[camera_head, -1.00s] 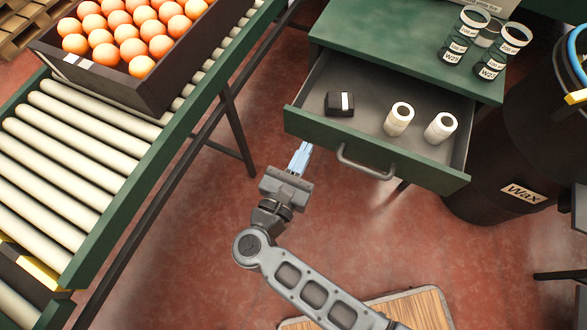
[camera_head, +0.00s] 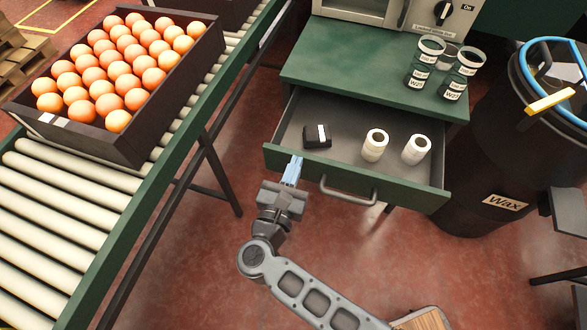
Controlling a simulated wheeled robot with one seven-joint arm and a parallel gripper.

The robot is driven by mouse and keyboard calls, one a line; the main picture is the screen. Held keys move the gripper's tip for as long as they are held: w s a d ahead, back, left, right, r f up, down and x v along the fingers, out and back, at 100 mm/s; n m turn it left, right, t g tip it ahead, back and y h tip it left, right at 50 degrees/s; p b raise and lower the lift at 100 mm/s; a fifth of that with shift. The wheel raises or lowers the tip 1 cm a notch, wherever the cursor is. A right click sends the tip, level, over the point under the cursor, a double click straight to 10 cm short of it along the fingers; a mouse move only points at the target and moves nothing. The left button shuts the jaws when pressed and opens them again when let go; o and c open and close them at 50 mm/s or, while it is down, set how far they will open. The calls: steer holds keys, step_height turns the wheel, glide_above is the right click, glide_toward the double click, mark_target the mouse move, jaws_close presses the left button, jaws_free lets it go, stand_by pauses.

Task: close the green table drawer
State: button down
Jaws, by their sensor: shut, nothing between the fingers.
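The green table (camera_head: 350,66) has its drawer (camera_head: 408,191) pulled open toward me. The drawer front is green with a grey bar handle (camera_head: 347,196) in its middle. Inside the drawer lie a black box (camera_head: 317,136) with a white stripe and two white rolls (camera_head: 375,146). My gripper (camera_head: 293,166) is shut and empty. Its bluish fingertips overlap the left part of the drawer front in the picture, left of the handle. I cannot tell whether they touch it.
Labelled jars (camera_head: 425,62) and a machine (camera_head: 400,14) stand on the table. A black wax barrel (camera_head: 495,170) stands at right. Red floor is free below the drawer.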

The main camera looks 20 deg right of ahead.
steer(key=b+x, duration=0.7)
steer(key=x, duration=0.9)
steer(key=shift+f, duration=0.15)
steer(key=shift+w+d, duration=0.4)
steer(key=shift+w, duration=0.2)
steer(key=shift+s, duration=0.1)
